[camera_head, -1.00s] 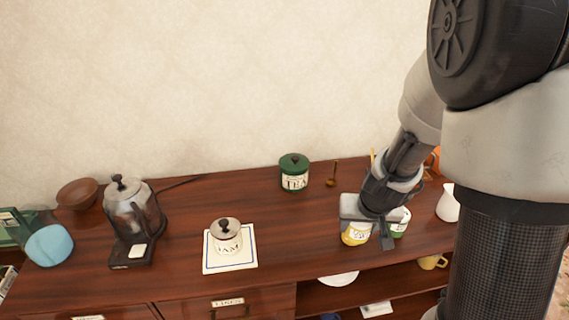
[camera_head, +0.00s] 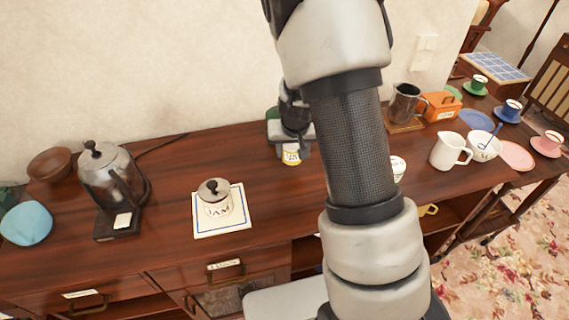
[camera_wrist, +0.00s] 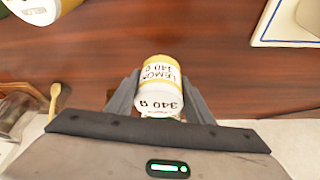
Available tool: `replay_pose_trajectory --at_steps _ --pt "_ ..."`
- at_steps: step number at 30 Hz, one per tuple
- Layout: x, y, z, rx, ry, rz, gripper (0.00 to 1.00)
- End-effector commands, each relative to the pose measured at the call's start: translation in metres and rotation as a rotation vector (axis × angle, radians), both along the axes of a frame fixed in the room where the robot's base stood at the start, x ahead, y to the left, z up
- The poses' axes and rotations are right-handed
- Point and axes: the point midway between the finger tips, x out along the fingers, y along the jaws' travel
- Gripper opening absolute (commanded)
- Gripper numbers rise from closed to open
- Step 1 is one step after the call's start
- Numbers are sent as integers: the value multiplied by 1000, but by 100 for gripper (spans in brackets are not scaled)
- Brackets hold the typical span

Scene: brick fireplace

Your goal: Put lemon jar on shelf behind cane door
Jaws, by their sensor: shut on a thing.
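The lemon jar (camera_head: 291,158) is yellow and white, with its label facing up in the wrist view (camera_wrist: 160,82). My gripper (camera_head: 291,145) is shut on it, one finger on each side in the wrist view (camera_wrist: 160,97). I hold the jar over the back middle of the sideboard (camera_head: 265,205); any gap beneath it cannot be judged. A grey patterned panel (camera_head: 222,299) below the linen drawer may be the cane door; it is partly seen at the bottom edge. My arm covers much of the sideboard's front right.
A jam jar (camera_head: 217,197) stands on a white mat (camera_head: 240,220), left of my gripper. A kettle (camera_head: 108,175) is farther left. A white-lidded jar (camera_head: 398,167) is partly behind my arm; a pitcher (camera_head: 447,152) and cups stand right. The wood between jam mat and kettle is clear.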

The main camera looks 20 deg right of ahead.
Motion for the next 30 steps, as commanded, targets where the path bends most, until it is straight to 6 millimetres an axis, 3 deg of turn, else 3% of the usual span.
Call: replay_pose_trajectory --at_steps 12,24,25,28,30 --pt "0 -1 -46 0 0 -1 15" --pt "1 0 -52 0 -3 1 15" --pt "0 1 -51 0 -1 1 51" --pt "0 1 -51 0 -1 1 66" --pt "0 1 -51 0 -1 1 66"
